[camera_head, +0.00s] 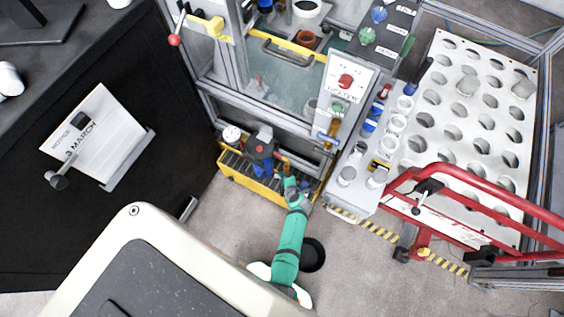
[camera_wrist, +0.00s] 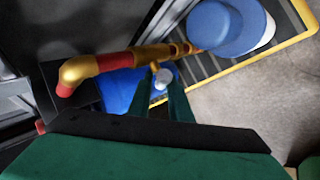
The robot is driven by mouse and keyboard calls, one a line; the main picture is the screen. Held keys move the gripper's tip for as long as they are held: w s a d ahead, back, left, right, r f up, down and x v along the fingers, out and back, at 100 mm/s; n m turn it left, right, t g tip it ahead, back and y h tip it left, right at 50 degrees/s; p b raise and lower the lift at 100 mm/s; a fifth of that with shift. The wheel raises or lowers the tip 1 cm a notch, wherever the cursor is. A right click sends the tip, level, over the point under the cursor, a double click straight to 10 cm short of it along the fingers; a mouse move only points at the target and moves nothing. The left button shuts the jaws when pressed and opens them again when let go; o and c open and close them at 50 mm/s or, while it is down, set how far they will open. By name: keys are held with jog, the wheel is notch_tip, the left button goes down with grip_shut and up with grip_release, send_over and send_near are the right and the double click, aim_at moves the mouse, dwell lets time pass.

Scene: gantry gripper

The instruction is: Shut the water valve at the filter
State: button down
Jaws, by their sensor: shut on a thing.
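In the wrist view a brass pipe with red bands (camera_wrist: 125,62) runs across above a blue body (camera_wrist: 122,88), which looks like the filter. A small brass valve stem with a pale grey handle (camera_wrist: 163,78) comes off the pipe towards me. The two green fingers of my gripper (camera_wrist: 164,92) stand on either side of this handle and are shut on it. In the head view my gripper (camera_head: 291,186) is at the right part of a yellow-edged tray (camera_head: 240,186), beside a dark unit with blue and red parts (camera_head: 261,150). The valve is too small to make out there.
A blue round object (camera_wrist: 228,27) stands on the slatted tray beyond the pipe. The metal frame with a red button box (camera_head: 346,82) rises behind the tray. A red rail (camera_head: 470,180) and a white holed board (camera_head: 440,110) are to the right. Grey floor (camera_head: 225,210) in front is mostly clear.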

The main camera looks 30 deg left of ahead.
jog(key=shift+d+f+m+y, duration=0.2)
jog(key=shift+d+m+y, duration=0.1)
jog(key=shift+y, duration=0.5)
jog(key=c, duration=1.7)
grip_release()
jog(key=shift+o, duration=0.2)
jog(key=shift+a, duration=0.1)
jog(key=shift+r, duration=0.1)
